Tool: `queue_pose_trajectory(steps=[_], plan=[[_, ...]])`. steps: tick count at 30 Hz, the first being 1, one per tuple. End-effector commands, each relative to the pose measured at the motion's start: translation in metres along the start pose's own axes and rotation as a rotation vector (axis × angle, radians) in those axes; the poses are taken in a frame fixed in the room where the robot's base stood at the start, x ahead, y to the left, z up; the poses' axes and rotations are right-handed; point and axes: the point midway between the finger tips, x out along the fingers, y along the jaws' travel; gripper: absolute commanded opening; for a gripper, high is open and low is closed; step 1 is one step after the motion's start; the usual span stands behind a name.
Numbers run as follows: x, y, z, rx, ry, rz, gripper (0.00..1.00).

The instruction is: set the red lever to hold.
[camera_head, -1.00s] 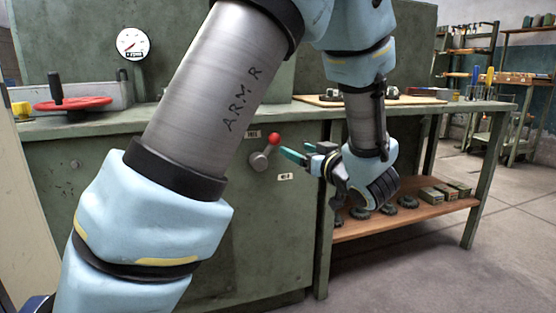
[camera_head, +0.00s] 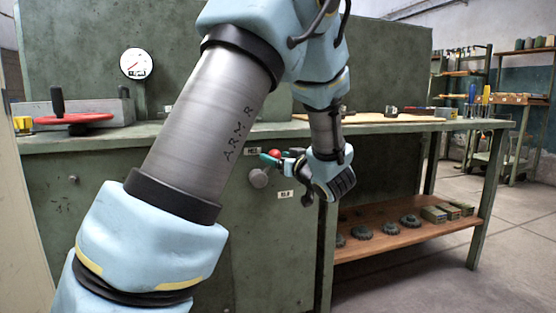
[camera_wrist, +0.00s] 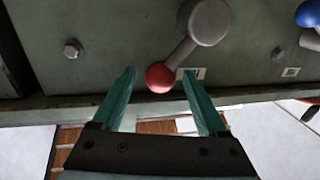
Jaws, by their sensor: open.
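The red lever has a red ball knob (camera_head: 275,154) on a short arm from a round grey hub (camera_head: 259,178) on the green cabinet front. Its knob points up and slightly right from the hub. In the wrist view the red knob (camera_wrist: 159,77) lies between the two teal fingertips, with the grey hub (camera_wrist: 210,22) beyond. My gripper (camera_wrist: 159,74) is open around the knob; whether a finger touches it I cannot tell. In the head view my gripper (camera_head: 270,157) partly covers the lever. Small white labels sit by the knob (camera_head: 252,150) and lower right (camera_head: 284,194); their words are hard to read.
A blue knob (camera_wrist: 310,14) shows at the wrist view's right edge. A red handwheel (camera_head: 74,118) and a round gauge (camera_head: 136,64) are at left. The bench top (camera_head: 385,127) overhangs a lower wooden shelf (camera_head: 400,237) with dark round parts and boxes. The floor at right is clear.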

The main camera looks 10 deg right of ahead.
Motion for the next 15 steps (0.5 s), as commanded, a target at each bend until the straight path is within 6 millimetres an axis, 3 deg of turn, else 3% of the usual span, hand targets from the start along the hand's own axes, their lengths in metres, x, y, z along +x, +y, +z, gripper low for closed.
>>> queue_pose_trajectory(steps=[4, 15], plan=[[-0.0001, 0.0000, -0.0001, 0.000, 0.000, 0.000, 0.76], [-0.0004, 0.0000, 0.0000, 0.000, 0.000, 0.000, 0.34]])
